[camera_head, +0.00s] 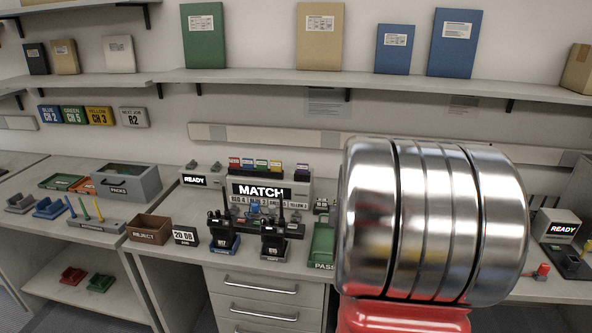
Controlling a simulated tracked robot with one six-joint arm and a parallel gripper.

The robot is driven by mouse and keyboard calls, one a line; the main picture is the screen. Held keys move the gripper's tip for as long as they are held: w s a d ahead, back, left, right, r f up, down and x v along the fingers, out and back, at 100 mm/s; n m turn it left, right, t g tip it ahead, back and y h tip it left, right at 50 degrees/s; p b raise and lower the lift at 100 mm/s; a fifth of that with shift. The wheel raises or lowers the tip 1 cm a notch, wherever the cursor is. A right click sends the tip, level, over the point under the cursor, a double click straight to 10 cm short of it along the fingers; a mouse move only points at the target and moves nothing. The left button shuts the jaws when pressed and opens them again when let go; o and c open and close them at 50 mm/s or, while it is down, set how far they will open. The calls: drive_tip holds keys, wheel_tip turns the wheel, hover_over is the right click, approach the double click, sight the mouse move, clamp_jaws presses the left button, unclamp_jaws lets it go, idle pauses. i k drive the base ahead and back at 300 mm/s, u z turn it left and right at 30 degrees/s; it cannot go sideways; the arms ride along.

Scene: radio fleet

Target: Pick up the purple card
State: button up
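My arm's large steel and red link fills the right middle of the picture, to the right of the card. My gripper is not in view, so I cannot see whether it holds anything.
Two radios (272,240) stand in front of the MATCH unit. A brown REJECT bin (150,228) and a 20 DB sign (186,236) are to their left. A green PASS tray (322,243) is to the right, partly behind my arm. Shelves with binders run above.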

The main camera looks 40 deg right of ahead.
sight(302, 168)
drive_tip(key=i, duration=0.85)
drive_tip(key=z, duration=0.05)
